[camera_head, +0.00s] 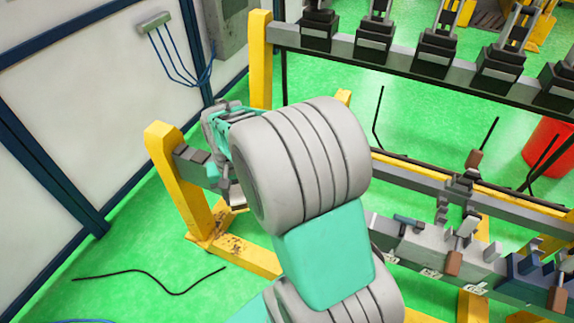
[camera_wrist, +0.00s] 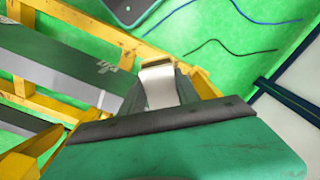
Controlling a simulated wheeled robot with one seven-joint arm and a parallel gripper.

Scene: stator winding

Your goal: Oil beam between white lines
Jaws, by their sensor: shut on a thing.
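My gripper (camera_wrist: 158,72) is shut on a pale, flat-bladed tool (camera_wrist: 160,92), seemingly a brush, with a brownish band at its end. A grey beam (camera_wrist: 60,58) lies to the left of the tool in the wrist view. White marks (camera_wrist: 105,67) show near its end. The tool tip is close to the beam's end; I cannot tell whether they touch. In the head view my gripper (camera_head: 232,190) is partly hidden behind my arm, near the left end of the beam (camera_head: 188,157). My arm covers part of the beam, and no white lines show there.
A yellow frame (camera_head: 172,180) supports the beam. Black clamps (camera_head: 436,52) line the back rail. A bench with blocks and tools (camera_head: 435,245) stands at right, with a red bin (camera_head: 550,148) behind. The green floor at left is open, with a loose black cable (camera_head: 150,275).

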